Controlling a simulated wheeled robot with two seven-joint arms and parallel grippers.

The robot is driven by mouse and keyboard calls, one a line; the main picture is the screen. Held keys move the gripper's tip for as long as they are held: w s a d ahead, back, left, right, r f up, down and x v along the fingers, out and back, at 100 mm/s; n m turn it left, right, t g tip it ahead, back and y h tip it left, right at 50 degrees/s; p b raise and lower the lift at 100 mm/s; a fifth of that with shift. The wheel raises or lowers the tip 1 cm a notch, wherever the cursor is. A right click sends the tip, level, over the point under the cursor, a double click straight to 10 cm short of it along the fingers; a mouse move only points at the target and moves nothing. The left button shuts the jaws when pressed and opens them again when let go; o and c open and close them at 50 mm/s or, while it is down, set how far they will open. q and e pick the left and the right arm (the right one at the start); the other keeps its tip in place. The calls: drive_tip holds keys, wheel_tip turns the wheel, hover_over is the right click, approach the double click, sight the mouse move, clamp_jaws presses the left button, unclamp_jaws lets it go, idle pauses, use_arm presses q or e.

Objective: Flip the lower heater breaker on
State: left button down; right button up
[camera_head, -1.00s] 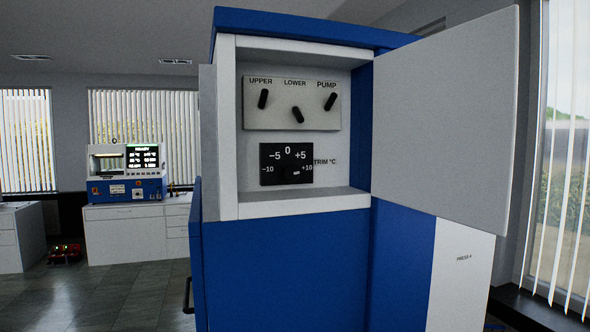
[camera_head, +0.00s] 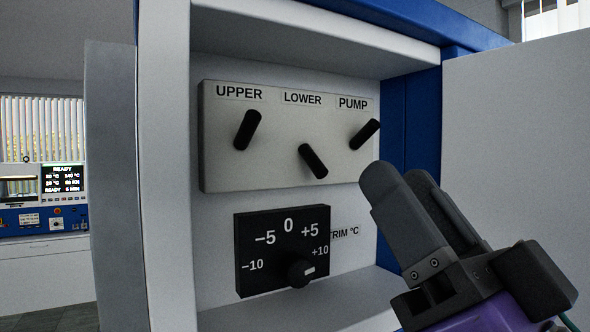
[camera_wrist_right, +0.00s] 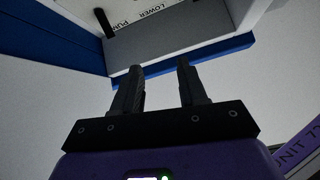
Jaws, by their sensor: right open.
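The LOWER breaker lever (camera_head: 313,161) is a black handle on the pale switch panel (camera_head: 290,172) inside the open cabinet. It leans from upper left to lower right, unlike its neighbours. The UPPER lever (camera_head: 247,130) and the PUMP lever (camera_head: 365,134) both lean with their tops to the right. My right gripper (camera_head: 402,176) is open and empty, to the right of and slightly below the LOWER lever, apart from it. In the right wrist view the fingers (camera_wrist_right: 159,66) are spread, with the LOWER and PUMP labels upside down beyond them. My left gripper is out of view.
A black TRIM dial plate (camera_head: 270,250) with a knob sits below the panel. The open cabinet door (camera_head: 530,120) stands at the right, behind my gripper. The cabinet's white frame (camera_head: 172,160) borders the left. Another blue machine (camera_head: 45,195) stands far left.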

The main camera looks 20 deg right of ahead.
sight(322, 175)
drive_tip(key=w+p, duration=0.1)
drive_tip(key=w, duration=1)
drive_tip(key=shift+w+a, duration=0.1)
drive_tip(key=shift+w, duration=0.15)
drive_tip(key=shift+w+r, duration=0.4)
drive_tip(key=shift+r, duration=0.05)
drive_tip(key=shift+a, duration=0.1)
clamp_jaws()
